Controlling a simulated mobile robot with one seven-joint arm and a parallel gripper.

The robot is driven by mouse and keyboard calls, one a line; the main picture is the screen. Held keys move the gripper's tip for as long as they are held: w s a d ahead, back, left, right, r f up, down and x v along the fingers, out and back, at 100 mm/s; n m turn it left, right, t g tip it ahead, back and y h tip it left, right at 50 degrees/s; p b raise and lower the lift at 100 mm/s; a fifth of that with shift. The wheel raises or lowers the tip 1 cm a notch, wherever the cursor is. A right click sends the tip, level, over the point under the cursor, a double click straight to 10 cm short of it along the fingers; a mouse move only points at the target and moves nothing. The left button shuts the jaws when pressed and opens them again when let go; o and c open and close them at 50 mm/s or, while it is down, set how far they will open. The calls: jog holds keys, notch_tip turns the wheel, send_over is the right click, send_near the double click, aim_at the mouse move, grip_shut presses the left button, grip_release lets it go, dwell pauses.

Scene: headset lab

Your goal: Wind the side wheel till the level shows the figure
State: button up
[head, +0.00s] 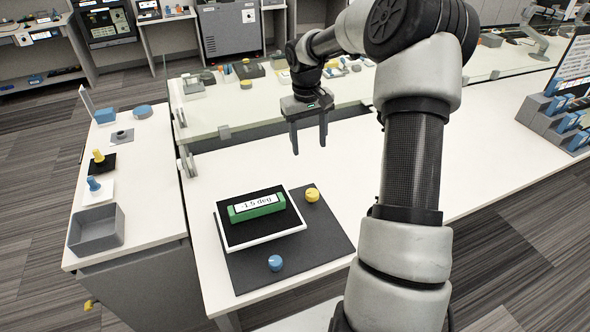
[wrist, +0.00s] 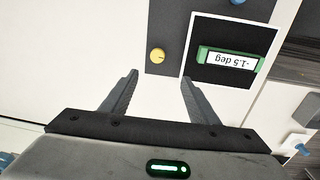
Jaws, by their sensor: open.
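A green level (head: 257,207) with a white display reading "-1.5 deg" lies on a black-topped, white-edged platform (head: 233,244). In the wrist view the level (wrist: 204,54) appears upside down. A yellow wheel (head: 312,195) sits beside the platform's right side, on a dark base plate (head: 325,232). A blue wheel (head: 275,263) sits in front of the platform. My gripper (head: 309,150) is open and empty, raised above the table beyond the platform. In the wrist view the yellow wheel (wrist: 157,55) appears just past the open fingertips (wrist: 160,76), not between them.
A side table at left bears a grey open bin (head: 96,229), blue (head: 93,184) and yellow (head: 98,155) knobbed pieces, and other small parts. A low clear panel and a bench with small items stand behind. The white table (head: 370,160) is bare around my gripper.

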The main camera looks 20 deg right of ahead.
jog(key=y, duration=0.1)
send_over(312, 192)
notch_tip(312, 192, down, 5)
jog(key=shift+m, duration=0.4)
notch_tip(312, 192, down, 17)
jog(key=shift+s+f, duration=0.1)
jog(key=c, duration=1)
jog(key=shift+c, duration=0.2)
